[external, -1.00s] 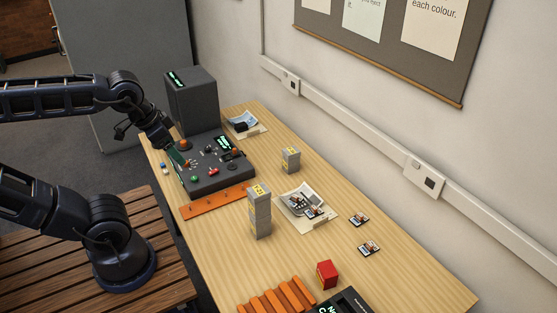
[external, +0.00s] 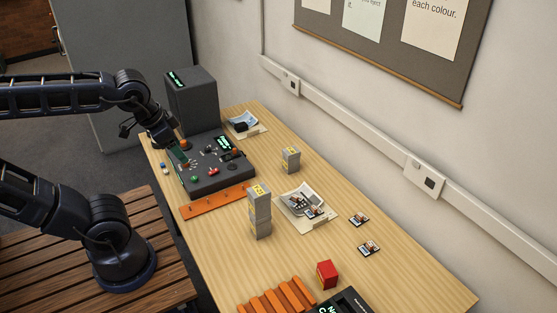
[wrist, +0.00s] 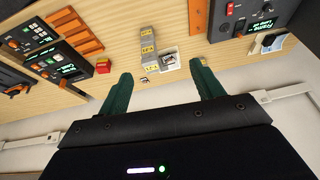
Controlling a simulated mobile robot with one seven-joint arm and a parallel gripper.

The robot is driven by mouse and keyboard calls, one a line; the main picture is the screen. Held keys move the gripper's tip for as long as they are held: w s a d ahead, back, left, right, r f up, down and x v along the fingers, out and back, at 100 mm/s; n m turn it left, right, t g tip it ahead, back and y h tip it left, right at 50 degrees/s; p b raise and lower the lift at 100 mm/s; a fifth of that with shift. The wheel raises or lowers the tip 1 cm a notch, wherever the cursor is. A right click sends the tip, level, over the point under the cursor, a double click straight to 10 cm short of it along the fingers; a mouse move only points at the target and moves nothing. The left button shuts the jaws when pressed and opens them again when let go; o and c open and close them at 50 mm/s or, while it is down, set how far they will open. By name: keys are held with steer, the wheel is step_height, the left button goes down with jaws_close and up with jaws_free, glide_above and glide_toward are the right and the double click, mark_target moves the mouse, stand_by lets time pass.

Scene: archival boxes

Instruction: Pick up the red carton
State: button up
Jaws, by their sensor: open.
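The red carton (external: 327,274) stands on the wooden table near its front end, beside the orange slatted rack. It also shows small in the wrist view (wrist: 103,66), left of my fingers. My gripper (external: 181,158) is at the far left of the table, above the dark control console, well away from the carton. In the wrist view its two green fingers (wrist: 161,72) are spread apart with nothing held between them.
A tall stack of grey boxes (external: 260,212) stands mid-table between my gripper and the carton. A smaller grey box (external: 291,159), a paper-lined tray (external: 322,221) and flat cards (external: 369,248) lie nearby. The orange rack (external: 270,302) borders the carton. Bare tabletop lies right of it.

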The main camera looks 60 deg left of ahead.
steer(key=w+d+f+m+g+y, duration=0.25)
steer(key=w+d+m, duration=0.25)
steer(key=w, duration=0.5)
steer(key=m+g+h, duration=0.2)
steer(key=m+h, duration=0.1)
steer(key=m, duration=1.2)
glide_above(328, 271)
steer(key=f, duration=2.5)
steer(key=shift+a+f, duration=0.2)
steer(key=shift+f, duration=0.05)
steer(key=shift+d+f, duration=0.2)
steer(key=shift+f, duration=0.35)
step_height(328, 271, down, 5)
steer(key=shift+r, duration=0.15)
steer(key=shift+w+a+f, duration=0.1)
steer(key=shift+a+f, duration=0.05)
steer(key=shift+f, duration=1.2)
steer(key=shift+w+a+f, duration=0.1)
steer(key=shift+a+f, duration=0.05)
steer(key=shift+f, duration=1.15)
steer(key=c, duration=1.1)
